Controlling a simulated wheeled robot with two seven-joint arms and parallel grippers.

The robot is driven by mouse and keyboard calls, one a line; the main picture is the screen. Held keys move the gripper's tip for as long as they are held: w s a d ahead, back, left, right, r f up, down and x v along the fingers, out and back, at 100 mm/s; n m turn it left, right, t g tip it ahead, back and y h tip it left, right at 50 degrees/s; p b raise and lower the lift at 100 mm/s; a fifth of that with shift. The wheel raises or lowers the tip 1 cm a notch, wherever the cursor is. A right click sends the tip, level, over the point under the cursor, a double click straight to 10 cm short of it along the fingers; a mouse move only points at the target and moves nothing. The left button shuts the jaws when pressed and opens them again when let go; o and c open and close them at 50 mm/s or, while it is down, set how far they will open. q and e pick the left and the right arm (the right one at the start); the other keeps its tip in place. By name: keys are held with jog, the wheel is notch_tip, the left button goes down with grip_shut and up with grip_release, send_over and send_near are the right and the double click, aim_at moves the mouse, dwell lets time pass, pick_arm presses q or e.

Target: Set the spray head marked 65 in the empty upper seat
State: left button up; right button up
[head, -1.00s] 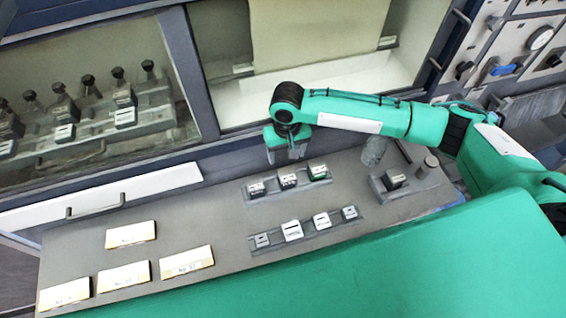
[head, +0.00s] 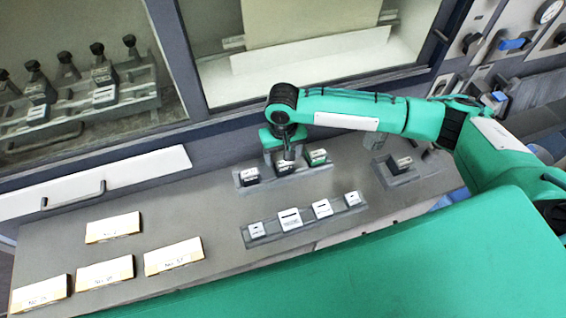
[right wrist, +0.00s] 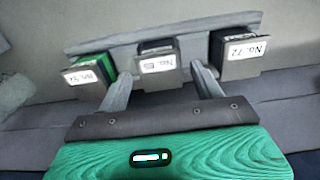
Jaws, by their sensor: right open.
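The spray head whose label seems to read 65 (right wrist: 158,62) is a dark block with a white label, in the middle of a three-place grey rack (right wrist: 112,45). In the head view it (head: 285,168) is partly covered by my right gripper (head: 287,152). In the right wrist view my right gripper (right wrist: 160,80) is open, with one finger on each side of this block. A green-topped head (right wrist: 90,72) stands to its left and the head marked 72 (right wrist: 240,50) to its right. I cannot make out the empty upper seat. My left gripper is out of view.
A front rack (head: 350,205) holds several pale labelled blocks. A fixture (head: 400,178) with one block stands at right. Several label cards (head: 113,227) lie at left. Behind the window is a stepped rack (head: 135,88) with dark-knobbed heads.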

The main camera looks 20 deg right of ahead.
jog(key=shift+f, duration=0.55)
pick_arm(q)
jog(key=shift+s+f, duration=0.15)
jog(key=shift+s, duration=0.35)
pick_arm(e)
jog(key=c, duration=1)
notch_tip(320, 180, up, 6)
jog(key=p, duration=0.8)
jog(key=shift+r, duration=0.15)
jog(key=shift+c, duration=0.2)
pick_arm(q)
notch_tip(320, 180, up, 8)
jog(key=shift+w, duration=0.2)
